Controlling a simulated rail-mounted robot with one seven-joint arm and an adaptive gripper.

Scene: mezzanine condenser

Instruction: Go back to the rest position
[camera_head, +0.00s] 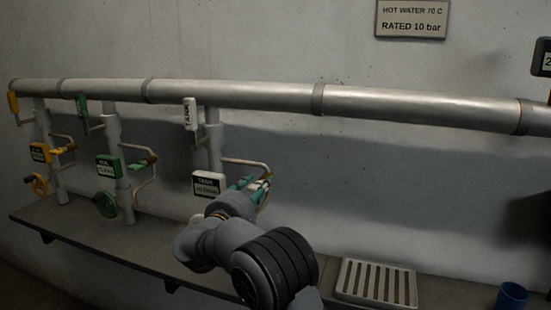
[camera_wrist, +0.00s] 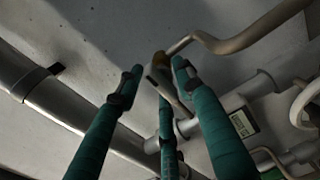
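My gripper (camera_head: 258,186) is at the white-tagged tank branch, close to its bent side pipe (camera_head: 248,163). The wrist view shows my teal fingers (camera_wrist: 156,72) spread apart, with nothing clearly held between them. The curved pipe (camera_wrist: 235,44) and its brownish end show beyond the fingertips; I cannot tell whether they touch. The white tank label (camera_head: 209,184) is just left of my gripper in the head view. My arm hides what is below and behind it.
A long grey pipe (camera_head: 230,94) runs along the wall. Green (camera_head: 108,167) and yellow (camera_head: 39,153) labelled branches with handwheels stand at left. A ledge (camera_head: 85,235) lies below. A slotted tray (camera_head: 378,283) and blue cup (camera_head: 512,296) are at right.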

